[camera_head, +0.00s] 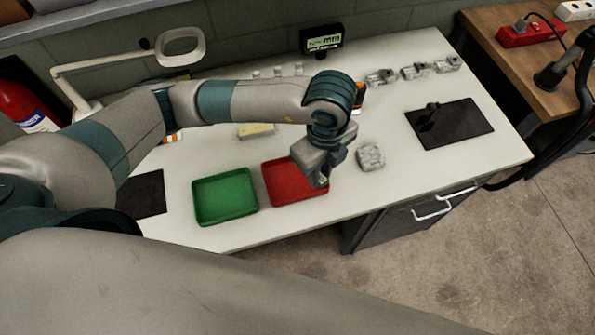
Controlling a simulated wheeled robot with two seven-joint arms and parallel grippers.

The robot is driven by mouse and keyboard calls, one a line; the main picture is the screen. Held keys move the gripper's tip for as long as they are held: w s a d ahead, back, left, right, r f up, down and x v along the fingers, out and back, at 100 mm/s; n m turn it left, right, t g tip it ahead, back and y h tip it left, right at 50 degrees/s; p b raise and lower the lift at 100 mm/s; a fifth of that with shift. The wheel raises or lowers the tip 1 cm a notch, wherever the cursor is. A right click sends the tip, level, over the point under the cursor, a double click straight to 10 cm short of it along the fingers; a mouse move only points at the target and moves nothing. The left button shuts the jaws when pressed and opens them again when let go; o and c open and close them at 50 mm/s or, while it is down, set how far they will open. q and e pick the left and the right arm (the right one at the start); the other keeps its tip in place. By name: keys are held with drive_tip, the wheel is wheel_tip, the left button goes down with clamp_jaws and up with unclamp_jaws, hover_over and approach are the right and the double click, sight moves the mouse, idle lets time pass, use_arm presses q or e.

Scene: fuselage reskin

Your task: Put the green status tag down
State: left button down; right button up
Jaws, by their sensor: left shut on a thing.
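My left gripper (321,181) reaches in from the left and points down over the right end of the red tray (283,186). It is shut on the green status tag (323,180), of which only a small greenish bit shows between the fingers. The rest of the tag is hidden by the fingers. The green tray (225,196) lies to the left of the red tray and looks empty. My right gripper is not in view.
A grey metal part (370,157) stands just right of the gripper. Several similar parts (416,71) line the back, near a small display (323,40). A black mat (449,124) lies at right, another dark mat (142,194) at left. A lamp (180,46) stands back left.

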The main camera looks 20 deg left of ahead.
use_arm(q)
drive_tip(key=p, duration=0.2)
hover_over(298, 183)
wheel_tip(298, 183, down, 3)
drive_tip(key=shift+d+r, duration=0.1)
drive_tip(key=shift+d, duration=0.05)
drive_tip(key=shift+a+f, duration=0.2)
drive_tip(key=shift+f, duration=0.1)
drive_tip(key=shift+b, duration=0.3)
drive_tip(key=shift+f+p, duration=0.85)
drive_tip(key=shift+f, duration=1.15)
